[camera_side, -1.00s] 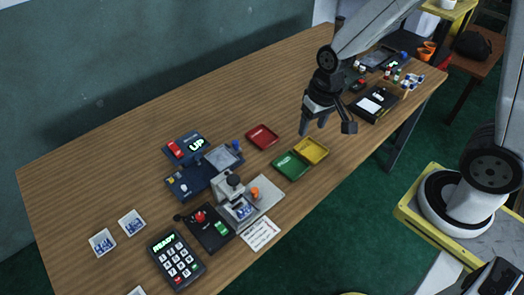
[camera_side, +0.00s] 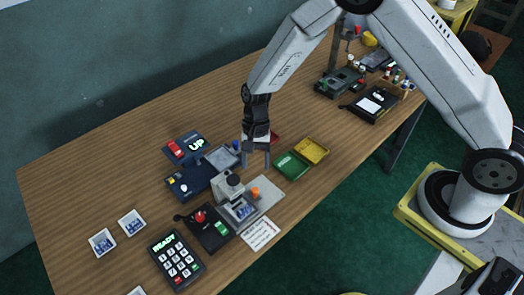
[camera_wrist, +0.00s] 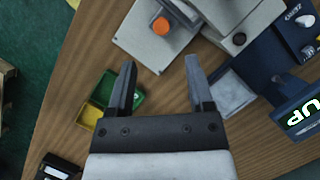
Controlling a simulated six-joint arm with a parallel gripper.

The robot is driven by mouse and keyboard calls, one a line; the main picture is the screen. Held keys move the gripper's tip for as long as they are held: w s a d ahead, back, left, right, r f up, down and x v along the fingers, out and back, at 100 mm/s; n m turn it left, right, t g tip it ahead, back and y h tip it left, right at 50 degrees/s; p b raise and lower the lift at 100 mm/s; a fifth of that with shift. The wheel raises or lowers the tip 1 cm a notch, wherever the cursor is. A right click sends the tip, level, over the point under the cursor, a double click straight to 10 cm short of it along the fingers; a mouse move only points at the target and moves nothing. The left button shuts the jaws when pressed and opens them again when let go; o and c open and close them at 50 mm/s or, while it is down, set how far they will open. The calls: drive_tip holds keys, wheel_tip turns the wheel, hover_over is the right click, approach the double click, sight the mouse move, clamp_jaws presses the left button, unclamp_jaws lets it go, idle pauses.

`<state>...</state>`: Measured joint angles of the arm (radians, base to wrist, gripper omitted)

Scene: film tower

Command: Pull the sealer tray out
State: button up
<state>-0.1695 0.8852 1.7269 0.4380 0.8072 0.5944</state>
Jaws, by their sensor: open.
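The sealer is a dark blue unit (camera_side: 190,182) with a lit "UP" display, left of my gripper in the side view; its blue body also shows at the right of the wrist view (camera_wrist: 270,60). Its grey tray (camera_side: 220,158) sticks out at the unit's right side, with a blue knob (camera_side: 236,145) by its far edge. In the wrist view the grey tray (camera_wrist: 233,93) lies just right of the right finger, and the knob is hidden. My gripper (camera_side: 256,158) points down, open and empty, just right of the tray and above the table. The gripper also shows in the wrist view (camera_wrist: 160,70).
A grey microscope-like device (camera_side: 232,190) with an orange knob stands in front of my gripper. Green (camera_side: 291,166) and yellow (camera_side: 312,150) trays lie to the right. A red tray (camera_side: 274,137) is partly hidden behind my gripper. A keypad (camera_side: 176,260) reads "READY".

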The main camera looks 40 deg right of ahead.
sight(255, 189)
drive_tip(key=shift+a+f, duration=0.15)
drive_tip(key=shift+f, duration=0.05)
drive_tip(key=shift+x, duration=3.9)
drive_tip(key=shift+c, duration=0.2)
clamp_jaws()
